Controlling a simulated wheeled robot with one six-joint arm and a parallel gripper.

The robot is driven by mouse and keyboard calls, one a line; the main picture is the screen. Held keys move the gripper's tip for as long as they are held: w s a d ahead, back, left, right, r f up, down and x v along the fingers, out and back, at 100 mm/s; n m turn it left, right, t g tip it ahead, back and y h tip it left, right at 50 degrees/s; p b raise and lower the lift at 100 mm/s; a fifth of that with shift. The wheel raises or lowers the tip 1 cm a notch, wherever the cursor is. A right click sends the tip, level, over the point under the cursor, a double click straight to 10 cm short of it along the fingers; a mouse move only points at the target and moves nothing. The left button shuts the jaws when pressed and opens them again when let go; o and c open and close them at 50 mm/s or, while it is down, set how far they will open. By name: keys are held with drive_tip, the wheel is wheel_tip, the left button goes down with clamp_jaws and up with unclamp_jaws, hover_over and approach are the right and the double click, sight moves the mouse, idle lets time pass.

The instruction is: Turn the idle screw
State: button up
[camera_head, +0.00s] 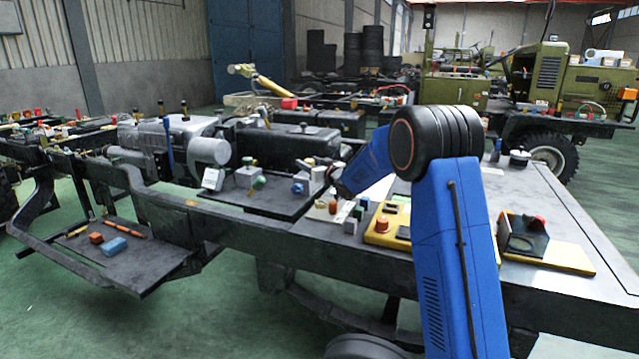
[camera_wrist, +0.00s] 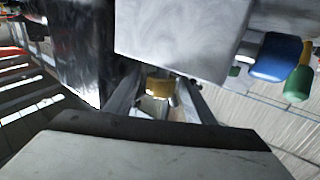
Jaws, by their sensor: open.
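A small brass-yellow knob (camera_wrist: 158,86), which may be the idle screw, shows in the wrist view between the fingers of my gripper (camera_wrist: 159,88). The fingers are apart on its left and right; I cannot tell whether either touches it. A pale grey block (camera_wrist: 185,35) stands just above it in the picture. In the head view my gripper (camera_head: 330,186) is small and dark at the end of my blue arm, low over the chassis deck. I cannot make out the screw in that view.
A blue knob (camera_wrist: 275,58) and a green-and-yellow handle (camera_wrist: 298,83) lie right of the gripper in the wrist view. In the head view, a yellow tray (camera_head: 380,237) and small blocks crowd the deck near my arm. A grey engine (camera_head: 165,135) stands at left.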

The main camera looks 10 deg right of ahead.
drive_tip(key=shift+a+m+t+h, duration=0.1)
drive_tip(key=shift+m+t+h, duration=0.2)
drive_tip(key=shift+m+h, duration=0.55)
